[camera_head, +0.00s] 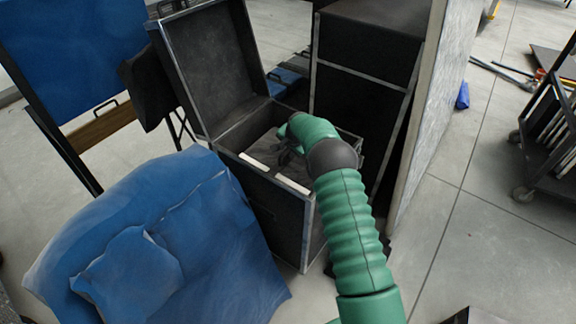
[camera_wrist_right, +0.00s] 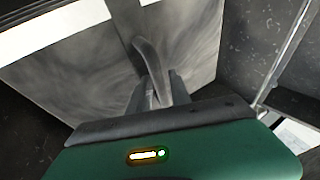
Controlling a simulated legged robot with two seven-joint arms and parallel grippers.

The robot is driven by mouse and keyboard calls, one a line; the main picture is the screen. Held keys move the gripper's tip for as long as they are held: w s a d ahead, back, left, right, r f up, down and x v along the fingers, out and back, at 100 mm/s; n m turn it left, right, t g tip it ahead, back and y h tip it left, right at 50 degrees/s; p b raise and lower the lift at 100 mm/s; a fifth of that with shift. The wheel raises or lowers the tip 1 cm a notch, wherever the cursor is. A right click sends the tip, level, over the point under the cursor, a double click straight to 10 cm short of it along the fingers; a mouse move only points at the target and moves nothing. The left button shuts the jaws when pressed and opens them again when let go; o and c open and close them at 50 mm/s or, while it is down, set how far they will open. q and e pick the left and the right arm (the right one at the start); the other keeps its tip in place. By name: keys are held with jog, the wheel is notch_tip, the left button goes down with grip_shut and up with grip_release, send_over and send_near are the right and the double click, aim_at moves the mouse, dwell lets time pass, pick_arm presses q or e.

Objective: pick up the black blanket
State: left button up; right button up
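A dark grey-black cloth, which looks like the black blanket (camera_head: 264,147), lies inside an open black case (camera_head: 262,196) in the head view. In the right wrist view, the grey cloth (camera_wrist_right: 68,82) fills much of the picture beneath the fingers. My right gripper (camera_head: 288,151) reaches down into the case from the right, at the cloth. In the right wrist view, its fingers (camera_wrist_right: 158,88) are close together against a raised grey strip or fold. I cannot tell whether they are closed on it. My left gripper is not in view.
The case's lid (camera_head: 208,65) stands open at the back left, and its walls surround my gripper. A blue padded seat (camera_head: 165,240) is at the left front. A tall black cabinet (camera_head: 365,60) and a pale panel (camera_head: 432,110) stand at the right. A cart (camera_head: 550,150) is farther right.

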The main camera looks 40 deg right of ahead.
grip_shut()
jog(key=shift+f, duration=0.1)
dwell(1.0)
